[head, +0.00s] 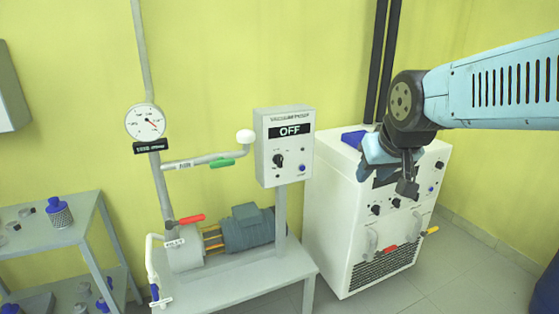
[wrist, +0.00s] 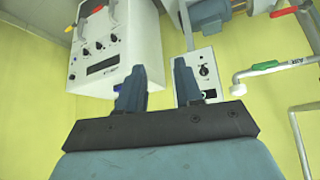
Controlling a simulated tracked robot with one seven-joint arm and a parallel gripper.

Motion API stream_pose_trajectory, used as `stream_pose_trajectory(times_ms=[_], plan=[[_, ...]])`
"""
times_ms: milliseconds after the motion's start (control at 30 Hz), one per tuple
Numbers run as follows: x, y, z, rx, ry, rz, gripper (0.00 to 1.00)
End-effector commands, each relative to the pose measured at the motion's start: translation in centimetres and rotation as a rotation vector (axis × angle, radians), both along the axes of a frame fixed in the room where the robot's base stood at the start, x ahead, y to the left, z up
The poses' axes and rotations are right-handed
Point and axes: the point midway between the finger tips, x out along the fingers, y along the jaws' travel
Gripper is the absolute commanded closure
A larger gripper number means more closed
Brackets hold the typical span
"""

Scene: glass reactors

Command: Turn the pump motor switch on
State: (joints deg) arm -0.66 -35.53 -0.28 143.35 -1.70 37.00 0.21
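The pump control box (head: 264,172) is a white box on a post, and its display (head: 290,131) reads OFF. On its front are a black rotary switch (head: 278,160) and a blue button (head: 302,168). In the wrist view the box is upside down, with its black switch (wrist: 204,71) just right of the right finger, which hides part of the box. My gripper (head: 392,176) is right of the box in the head view, in front of the white cabinet and apart from the switch. In the wrist view my gripper (wrist: 157,76) is open, with nothing between its fingers.
A white cabinet (head: 338,220) with knobs and handles stands right of the pump. The pump motor (head: 248,230) sits on a low table (head: 235,288) below the box. A pipe with a green-handled valve (head: 222,163) and a gauge (head: 146,122) are left of it.

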Motion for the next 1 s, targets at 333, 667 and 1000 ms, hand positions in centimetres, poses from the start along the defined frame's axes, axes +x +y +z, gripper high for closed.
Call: stream_pose_trajectory(times_ms=[333,667,1000], plan=[[11.4,1.0,-2.9,-0.024,-0.228,0.057,0.56],[19.6,3.2,-6.3,-0.01,-0.452,0.135,0.56],[24.8,6.3,-10.5,0.053,-0.679,0.221,0.56]])
